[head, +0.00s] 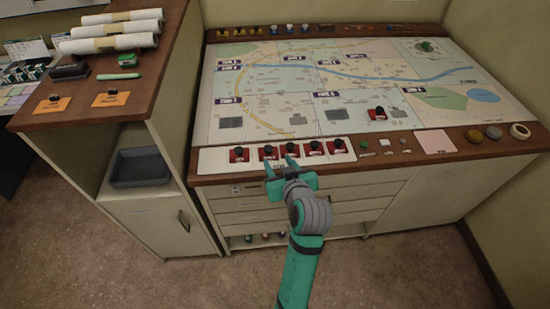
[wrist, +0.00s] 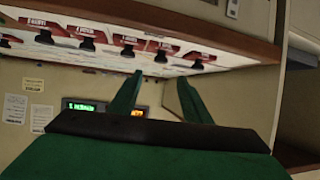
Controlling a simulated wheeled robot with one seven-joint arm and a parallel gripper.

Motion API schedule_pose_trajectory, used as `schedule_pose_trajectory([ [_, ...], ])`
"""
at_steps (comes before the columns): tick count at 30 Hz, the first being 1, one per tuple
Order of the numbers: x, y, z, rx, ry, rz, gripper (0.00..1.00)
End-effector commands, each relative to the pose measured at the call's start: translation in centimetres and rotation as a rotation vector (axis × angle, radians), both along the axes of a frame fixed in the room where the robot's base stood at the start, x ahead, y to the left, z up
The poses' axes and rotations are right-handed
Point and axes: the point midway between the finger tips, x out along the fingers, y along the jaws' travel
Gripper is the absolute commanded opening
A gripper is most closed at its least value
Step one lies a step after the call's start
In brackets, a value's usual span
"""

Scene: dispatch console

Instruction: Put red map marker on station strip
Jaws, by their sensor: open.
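A red map marker (head: 377,114) with a black knob stands alone on the map board (head: 340,118), right of its middle and near the front. The white station strip (head: 216,159) lies along the front left edge of the console and carries several similar red markers in a row. The strip's row also shows along the top of the wrist view, with a red marker (wrist: 133,44) above the fingers. My gripper (head: 279,163) is open and empty at the front edge of the strip, near the middle markers. The fingers (wrist: 157,90) are spread apart in the wrist view.
Small green, white and grey pieces (head: 385,143), a pink pad (head: 436,142) and a tape roll (head: 520,131) lie along the front right edge. Coloured pieces line the back ledge (head: 290,30). A cabinet with paper rolls (head: 110,43) and a grey tray (head: 140,170) stands left.

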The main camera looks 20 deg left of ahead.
Motion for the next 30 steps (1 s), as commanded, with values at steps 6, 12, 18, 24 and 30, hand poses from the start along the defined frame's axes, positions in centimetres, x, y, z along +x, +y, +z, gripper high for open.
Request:
schedule_pose_trajectory([
  [6,-0.7,-0.5,0.4,0.0,0.0,0.001,0.44],
  [12,-1.2,-1.1,-0.8,0.022,0.01,-0.033,0.44],
  [18,-3.5,-3.6,-5.0,0.095,0.027,-0.177,0.44],
  [24,-7.3,-7.2,-9.0,0.149,0.024,-0.343,0.44],
  [30,-12.3,-11.1,-11.9,0.169,0.003,-0.491,0.44],
])
